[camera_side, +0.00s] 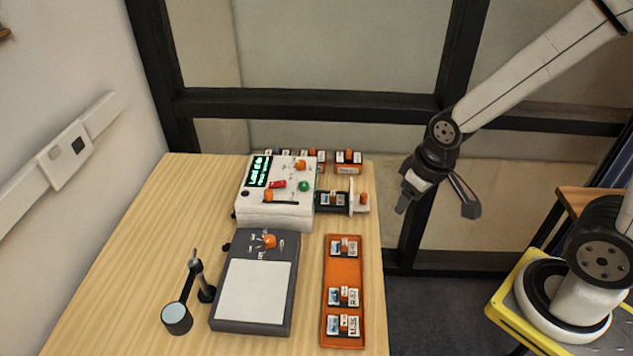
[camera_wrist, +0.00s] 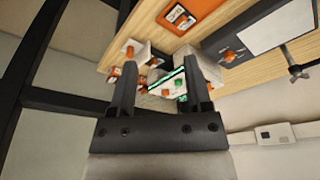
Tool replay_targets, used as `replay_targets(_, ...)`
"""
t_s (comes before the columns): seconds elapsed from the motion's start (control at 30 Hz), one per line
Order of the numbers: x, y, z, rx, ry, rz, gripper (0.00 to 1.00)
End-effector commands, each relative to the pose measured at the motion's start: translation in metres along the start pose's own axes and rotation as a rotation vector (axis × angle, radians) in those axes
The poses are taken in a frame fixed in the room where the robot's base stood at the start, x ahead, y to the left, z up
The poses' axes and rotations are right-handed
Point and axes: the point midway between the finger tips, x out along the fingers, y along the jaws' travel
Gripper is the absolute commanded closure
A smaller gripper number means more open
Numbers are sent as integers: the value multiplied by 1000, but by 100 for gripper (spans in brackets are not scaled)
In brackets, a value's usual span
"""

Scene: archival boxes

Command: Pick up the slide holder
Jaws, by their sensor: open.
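Three small slide holders, each with a pale label and an orange knob, lie in a long orange tray (camera_side: 343,272): one at the far end (camera_side: 345,247), one nearer (camera_side: 343,296) and one at the near end (camera_side: 343,325). Another similar piece (camera_side: 333,199) sits on a dark slide arm at the right of the white machine (camera_side: 277,213). I cannot tell which one the task means. My gripper (camera_side: 436,205) is open and empty, in the air right of the table, apart from everything. In the wrist view, its open fingers (camera_wrist: 159,65) point towards the table, with part of the orange tray (camera_wrist: 200,8) beyond.
A grey light panel (camera_side: 255,290) lies left of the tray, with a magnifier on a stand (camera_side: 177,318) beside it. More orange-knobbed pieces (camera_side: 348,160) stand at the table's back edge. Bare wood (camera_side: 150,240) is free on the left.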

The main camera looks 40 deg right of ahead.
Motion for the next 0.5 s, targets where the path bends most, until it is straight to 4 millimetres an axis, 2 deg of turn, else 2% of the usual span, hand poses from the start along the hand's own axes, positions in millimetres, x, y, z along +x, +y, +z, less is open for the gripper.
replay_targets(0.27,7,3,-24,-181,-20,0,37)
replay_targets(0.5,20,8,-62,-493,-50,-10,37)
